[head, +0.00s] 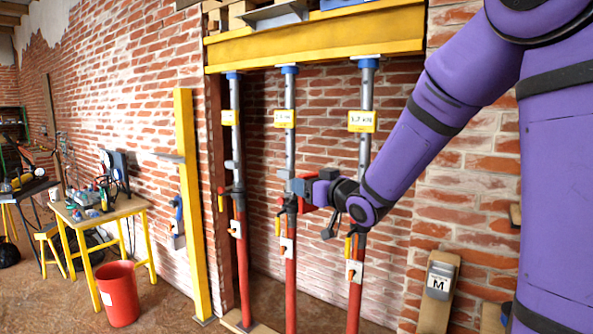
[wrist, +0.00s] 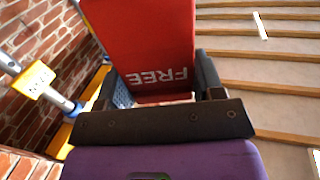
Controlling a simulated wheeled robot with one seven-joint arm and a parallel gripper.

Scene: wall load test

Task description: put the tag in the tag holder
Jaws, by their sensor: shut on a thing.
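The tag is a red plate (wrist: 140,40) with "FREE" in white letters, upside down in the wrist view. My gripper (wrist: 163,82) is shut on it, with a dark finger on each side. In the head view my gripper (head: 308,188) is by the middle prop (head: 290,150), with a bit of red showing beside it. I cannot tell whether the tag touches the prop. White plates with orange parts sit low on the left prop (head: 236,229), middle prop (head: 286,247) and right prop (head: 354,271). I cannot tell which part is the tag holder.
The props stand under a yellow beam (head: 320,38) in a brick recess. They carry yellow labels, such as the right one (head: 361,121). A yellow post (head: 190,200) stands left. A red bucket (head: 118,293) and workbench (head: 100,208) stand farther left. A box marked "M" (head: 438,282) is at right.

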